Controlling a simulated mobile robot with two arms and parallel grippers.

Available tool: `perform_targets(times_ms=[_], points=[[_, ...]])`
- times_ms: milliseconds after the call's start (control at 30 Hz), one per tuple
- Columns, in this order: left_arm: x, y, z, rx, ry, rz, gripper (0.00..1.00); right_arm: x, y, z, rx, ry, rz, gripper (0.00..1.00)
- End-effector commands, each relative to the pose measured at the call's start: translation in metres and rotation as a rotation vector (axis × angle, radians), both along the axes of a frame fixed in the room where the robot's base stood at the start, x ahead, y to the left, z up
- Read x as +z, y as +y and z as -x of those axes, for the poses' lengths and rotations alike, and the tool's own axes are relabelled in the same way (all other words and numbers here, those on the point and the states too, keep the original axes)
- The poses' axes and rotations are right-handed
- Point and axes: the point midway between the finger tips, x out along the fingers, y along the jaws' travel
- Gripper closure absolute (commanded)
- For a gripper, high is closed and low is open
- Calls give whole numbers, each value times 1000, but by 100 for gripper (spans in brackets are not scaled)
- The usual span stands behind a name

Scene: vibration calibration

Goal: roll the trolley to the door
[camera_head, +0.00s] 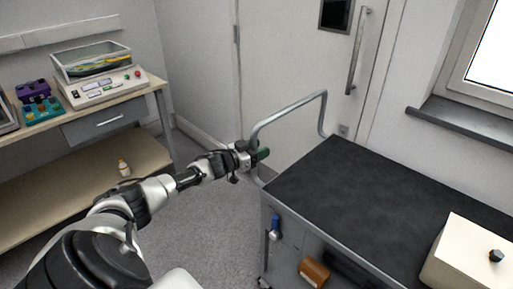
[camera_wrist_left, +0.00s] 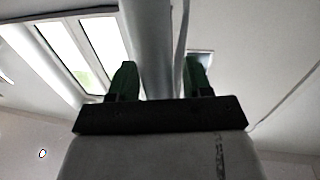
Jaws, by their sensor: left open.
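The trolley (camera_head: 340,185) has a black top and a grey metal frame, and stands at centre right. Its tubular handle (camera_head: 289,106) rises at the far left end. The white door (camera_head: 285,55) is behind it, with a long vertical pull handle (camera_head: 357,50). My left gripper (camera_head: 262,154) is at the near side of the trolley handle. In the left wrist view its green fingers (camera_wrist_left: 160,80) stand apart, with a grey tube (camera_wrist_left: 148,45) between them; I cannot tell whether they touch it. My right gripper is not in view.
A cream box (camera_head: 470,255) with a black knob sits on the trolley's near right. Grey floor (camera_head: 215,220) is clear between bench and trolley. A windowsill (camera_head: 460,118) is at right.

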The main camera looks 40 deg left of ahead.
Motion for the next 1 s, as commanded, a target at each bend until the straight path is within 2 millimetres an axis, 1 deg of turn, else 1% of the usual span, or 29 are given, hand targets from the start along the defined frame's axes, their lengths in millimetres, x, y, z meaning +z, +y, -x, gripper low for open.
perform_targets(times_ms=[167, 267, 500, 700, 833, 1000], points=[[-1, 3, 10, 0, 2, 0, 51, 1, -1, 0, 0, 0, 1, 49], [-2, 6, 23, 0, 5, -1, 51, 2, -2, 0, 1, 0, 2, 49], [-2, 14, 62, -1, 5, 0, 51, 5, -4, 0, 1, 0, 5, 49], [-1, 20, 89, -1, 4, 0, 51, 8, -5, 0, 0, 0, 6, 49], [-1, 23, 99, 0, 2, 0, 51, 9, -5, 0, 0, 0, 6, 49], [0, 25, 105, 0, 1, -1, 51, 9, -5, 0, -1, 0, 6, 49]])
